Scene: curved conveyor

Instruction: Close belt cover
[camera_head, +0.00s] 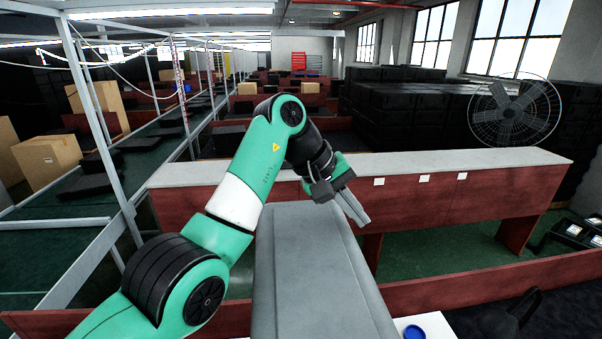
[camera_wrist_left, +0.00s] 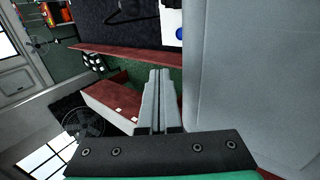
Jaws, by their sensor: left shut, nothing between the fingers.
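A large grey panel (camera_head: 315,275), which looks like the belt cover, rises from the bottom middle of the head view. In the left wrist view a grey panel (camera_wrist_left: 235,70) fills much of the right side. My left gripper (camera_head: 363,219) is at the upper right edge of the panel, with its fingers shut and empty, pointing down to the right. In the left wrist view its fingers (camera_wrist_left: 158,74) are together just left of the panel edge. I cannot tell whether they touch it. My right gripper is out of view. The belt itself cannot be made out.
A long red counter with a pale top (camera_head: 430,163) stands behind the panel. A low red wall (camera_head: 490,277) runs at the right. A blue round object (camera_head: 413,332) lies on a white surface at the bottom. A fan (camera_head: 515,110) and cardboard boxes (camera_head: 48,158) are farther off.

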